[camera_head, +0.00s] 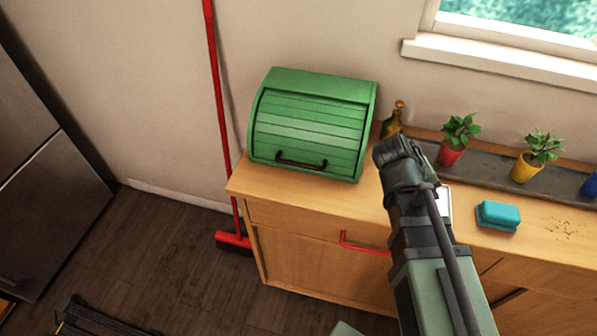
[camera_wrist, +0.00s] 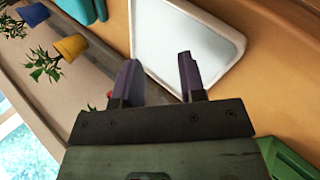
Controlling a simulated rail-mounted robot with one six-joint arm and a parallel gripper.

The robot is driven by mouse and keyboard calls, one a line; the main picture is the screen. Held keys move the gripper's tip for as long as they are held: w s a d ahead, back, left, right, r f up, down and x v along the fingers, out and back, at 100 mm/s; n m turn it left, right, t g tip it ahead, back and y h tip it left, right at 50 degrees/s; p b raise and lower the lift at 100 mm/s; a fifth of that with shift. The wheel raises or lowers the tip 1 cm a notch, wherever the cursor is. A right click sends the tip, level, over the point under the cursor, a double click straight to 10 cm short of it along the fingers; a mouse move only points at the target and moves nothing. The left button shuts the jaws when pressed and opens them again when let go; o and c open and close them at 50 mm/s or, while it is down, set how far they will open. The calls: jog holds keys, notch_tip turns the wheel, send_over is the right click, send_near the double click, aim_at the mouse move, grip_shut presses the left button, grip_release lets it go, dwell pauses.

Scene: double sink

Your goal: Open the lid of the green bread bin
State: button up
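The green bread bin (camera_head: 312,125) stands on the left end of the wooden counter. Its slatted roll lid is down, with a dark handle (camera_head: 301,162) low on its front. My arm reaches up from the lower right in the head view, its end right of the bin and apart from it. My gripper (camera_wrist: 160,78) shows in the wrist view with its two fingers spread and nothing between them. The fingers are above a white tray (camera_wrist: 185,40). A green corner at the lower right of the wrist view (camera_wrist: 290,160) looks like the bin.
A brown bottle (camera_head: 393,119) stands right of the bin. Potted plants in a red pot (camera_head: 451,153) and a yellow pot (camera_head: 526,168) line the back ledge. A teal sponge (camera_head: 498,215) lies on the counter. A red broom (camera_head: 218,100) leans left of the bin.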

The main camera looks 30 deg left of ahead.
aim_at(297, 163)
jog(key=s+a+n+t+b, duration=0.1)
jog(key=a, duration=0.3)
jog(key=s+a+f+n+t+b, duration=0.1)
jog(key=s+a+n+t, duration=0.1)
jog(key=a, duration=0.3)
jog(key=s+a+n+t+b, duration=0.1)
jog(key=a+t, duration=0.1)
jog(key=a, duration=0.3)
jog(key=shift+s+f+b, duration=0.2)
jog(key=shift+b, duration=0.2)
jog(key=s+a+n+t, duration=0.1)
jog(key=a, duration=0.1)
jog(key=s+a+t+y+b, duration=0.1)
jog(key=s+a, duration=0.1)
jog(key=s+a+n+t+b, duration=0.1)
jog(key=a, duration=0.2)
jog(key=shift+s+r+n+y, duration=0.2)
jog(key=shift+s+n+y, duration=0.1)
jog(key=shift+s+y, duration=0.1)
jog(key=s+a+r+n+t+y+b, duration=0.2)
jog(key=s+a+n+t+y, duration=0.15)
jog(key=s+a, duration=0.6)
jog(key=x, duration=0.3)
jog(key=b+x, duration=0.1)
jog(key=x, duration=0.6)
jog(key=shift+w+d+r+b, duration=0.2)
jog(key=shift+w+r+b, duration=0.05)
jog(key=shift+w+b, duration=0.2)
grip_shut()
